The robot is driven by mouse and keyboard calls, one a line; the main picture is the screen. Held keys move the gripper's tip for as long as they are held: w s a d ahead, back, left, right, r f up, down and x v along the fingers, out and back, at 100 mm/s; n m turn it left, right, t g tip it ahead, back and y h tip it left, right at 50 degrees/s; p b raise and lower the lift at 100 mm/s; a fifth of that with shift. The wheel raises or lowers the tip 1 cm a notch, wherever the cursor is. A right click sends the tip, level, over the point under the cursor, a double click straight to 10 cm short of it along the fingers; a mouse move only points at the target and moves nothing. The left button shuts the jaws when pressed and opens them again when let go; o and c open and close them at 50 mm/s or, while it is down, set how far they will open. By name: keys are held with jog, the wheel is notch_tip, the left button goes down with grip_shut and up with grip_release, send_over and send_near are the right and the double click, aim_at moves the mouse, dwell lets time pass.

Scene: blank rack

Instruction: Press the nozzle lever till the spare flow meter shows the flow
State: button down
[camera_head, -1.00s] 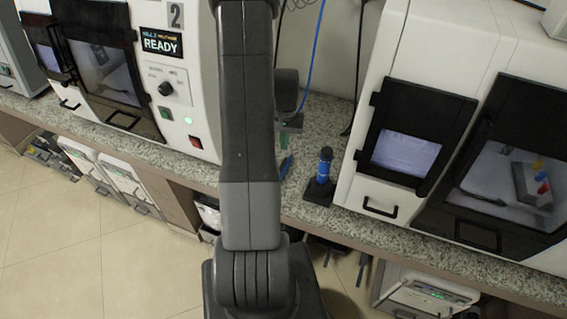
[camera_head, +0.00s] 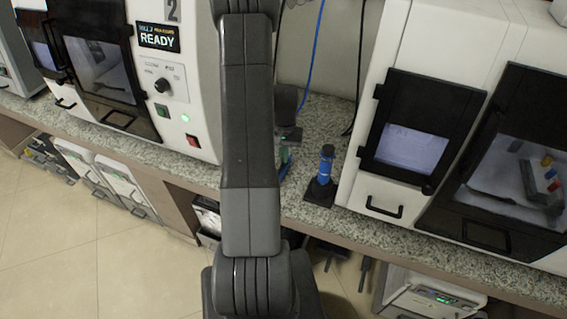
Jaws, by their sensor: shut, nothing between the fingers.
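My arm runs down the middle of the head view and hides part of the counter. Behind it, at its right edge, the dark end of my arm with my gripper (camera_head: 290,134) shows small over the counter; the fingers are shut and hard to make out. Just below it, a small green and blue item (camera_head: 285,158) is partly hidden by my arm; I cannot tell whether they touch. To its right, a blue and black upright piece (camera_head: 326,165) stands on a black base. I cannot identify the nozzle lever or the spare flow meter for sure.
A white machine with a READY display (camera_head: 160,38) stands left, and another white machine (camera_head: 440,60) with dark doors stands right. The speckled counter (camera_head: 315,218) has a little bare room between them. A blue cable (camera_head: 316,60) hangs behind.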

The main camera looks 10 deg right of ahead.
jog(key=shift+p, duration=0.3)
jog(key=shift+w+d+r, duration=0.2)
jog(key=shift+w+d, duration=0.1)
jog(key=shift+w, duration=0.45)
jog(key=shift+w+d+r, duration=0.2)
jog(key=shift+w+d, duration=0.05)
jog(key=shift+w, duration=0.45)
jog(key=shift+r, duration=0.15)
notch_tip(320, 180, up, 14)
jog(key=w+b, duration=0.1)
jog(key=shift+d+f, duration=0.2)
jog(key=shift+f, duration=0.05)
jog(key=shift+w, duration=0.1)
